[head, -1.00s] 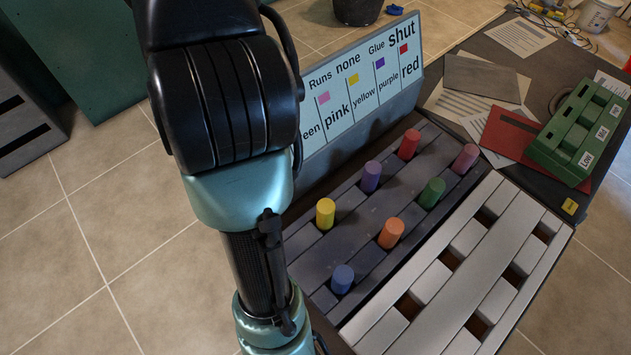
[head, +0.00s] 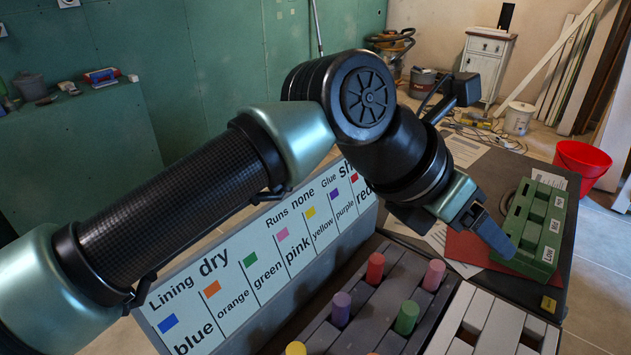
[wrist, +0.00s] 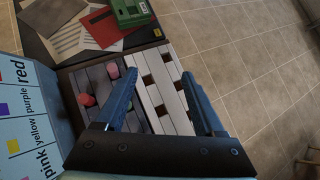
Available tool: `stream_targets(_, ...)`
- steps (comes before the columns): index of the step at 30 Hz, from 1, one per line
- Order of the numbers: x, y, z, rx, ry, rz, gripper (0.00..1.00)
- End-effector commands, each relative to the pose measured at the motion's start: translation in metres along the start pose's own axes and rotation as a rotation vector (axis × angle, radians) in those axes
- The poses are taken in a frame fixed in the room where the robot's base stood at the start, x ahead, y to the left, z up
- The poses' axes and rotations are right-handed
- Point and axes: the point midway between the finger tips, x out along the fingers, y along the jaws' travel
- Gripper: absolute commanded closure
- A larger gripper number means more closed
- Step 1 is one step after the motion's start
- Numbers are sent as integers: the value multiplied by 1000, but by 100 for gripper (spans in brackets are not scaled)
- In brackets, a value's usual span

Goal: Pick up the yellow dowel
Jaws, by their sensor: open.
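The yellow dowel (head: 295,348) shows only its top at the bottom edge of the head view, standing in the dark slotted rack (head: 322,338). It is not visible in the wrist view. My gripper (head: 497,240) is raised over the right part of the table, near the green block, well away from the yellow dowel. In the wrist view my gripper (wrist: 160,100) has its two blue fingers spread wide with nothing between them. Red (head: 375,268), purple (head: 341,308), green (head: 407,317) and pink (head: 434,275) dowels stand in the same rack.
A white slotted rack (head: 503,320) lies right of the dark one. A sign board (head: 255,265) with colour names stands behind the dark rack. A green labelled block (head: 535,222) and a red folder (head: 465,247) lie at the back right.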

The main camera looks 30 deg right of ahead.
Motion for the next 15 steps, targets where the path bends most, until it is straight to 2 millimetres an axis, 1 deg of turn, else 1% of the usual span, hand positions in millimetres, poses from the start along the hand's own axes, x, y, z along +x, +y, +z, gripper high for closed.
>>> stream_targets(1, -5, 19, -39, -6, 154, 56, 29)
stream_targets(2, -10, 28, -61, -11, 239, 82, 29)
stream_targets(3, -18, 39, -88, -19, 343, 112, 29)
stream_targets(6, -45, 57, -141, -48, 556, 169, 29)
stream_targets(9, -68, 66, -174, -77, 696, 202, 29)
stream_targets(11, -77, 69, -186, -87, 745, 213, 29)
stream_targets(13, -79, 70, -196, -94, 776, 217, 29)
stream_targets(15, -74, 72, -205, -97, 786, 218, 29)
